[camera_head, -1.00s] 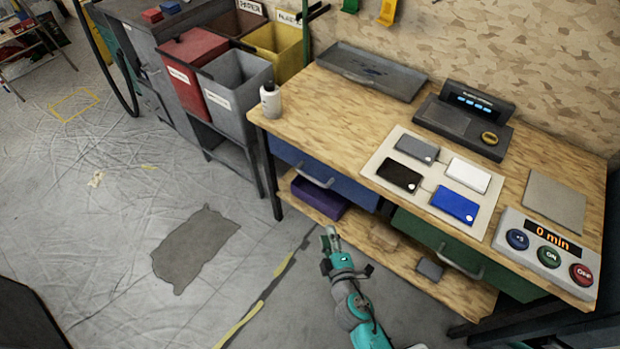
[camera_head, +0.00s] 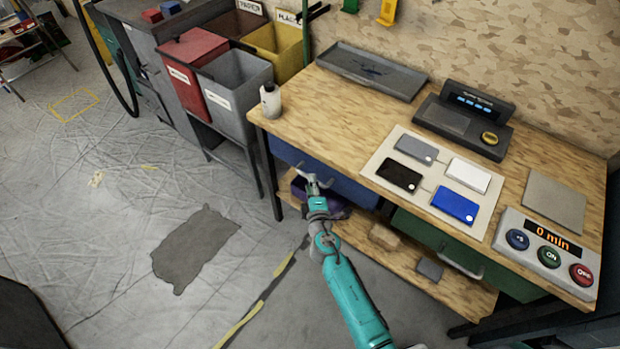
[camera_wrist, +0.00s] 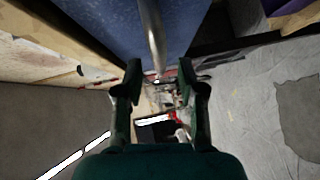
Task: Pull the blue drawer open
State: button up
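The blue drawer (camera_head: 350,188) is under the left part of the wooden workbench and looks shut. Its front (camera_wrist: 185,25) fills the upper middle of the wrist view. Its metal handle (camera_wrist: 152,38) runs down toward the gap between my fingers. My gripper (camera_wrist: 160,75) is open, with the fingers apart on either side of the handle's line and no clear contact. In the head view my gripper (camera_head: 312,180) is at the handle and hides most of it.
A green drawer (camera_head: 425,232) is under the right part of the workbench (camera_head: 330,110). A lower shelf (camera_head: 400,262) holds a purple box (camera_head: 335,212) below the blue drawer. Recycling bins stand at the left. The floor (camera_head: 130,220) in front is clear.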

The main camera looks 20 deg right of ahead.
jog(key=shift+w+d+f, duration=0.1)
jog(key=shift+w+d, duration=0.05)
jog(key=shift+w, duration=0.65)
jog(key=shift+w+d+f, duration=0.1)
jog(key=shift+w, duration=0.65)
grip_shut()
